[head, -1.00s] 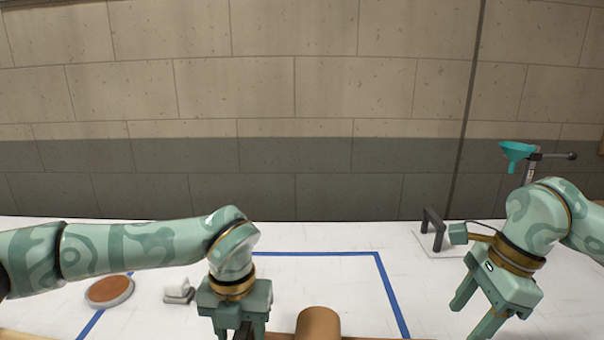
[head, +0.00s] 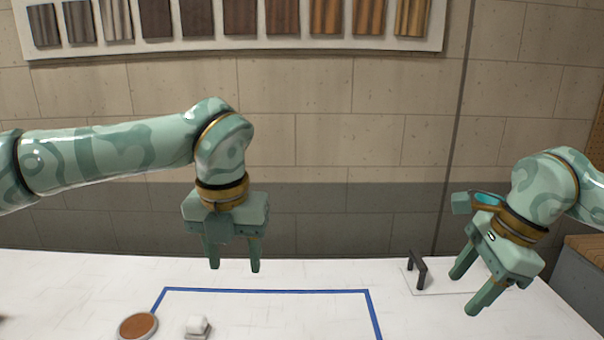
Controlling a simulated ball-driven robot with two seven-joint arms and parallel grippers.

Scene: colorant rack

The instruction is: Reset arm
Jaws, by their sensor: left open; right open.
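My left gripper (head: 234,268) is open and empty. It points down in the air over the far side of the white table (head: 60,285), in front of the wall. My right gripper (head: 461,295) is open and empty at the right, its fingers pointing down and to the left over the table. No object is between the fingers of either gripper.
A blue tape outline (head: 270,290) marks the table. A round brown-topped disc (head: 138,326) and a small white object (head: 197,326) lie at the front left. A black handle (head: 418,270) stands beside my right gripper. A sample board (head: 235,48) hangs on the wall.

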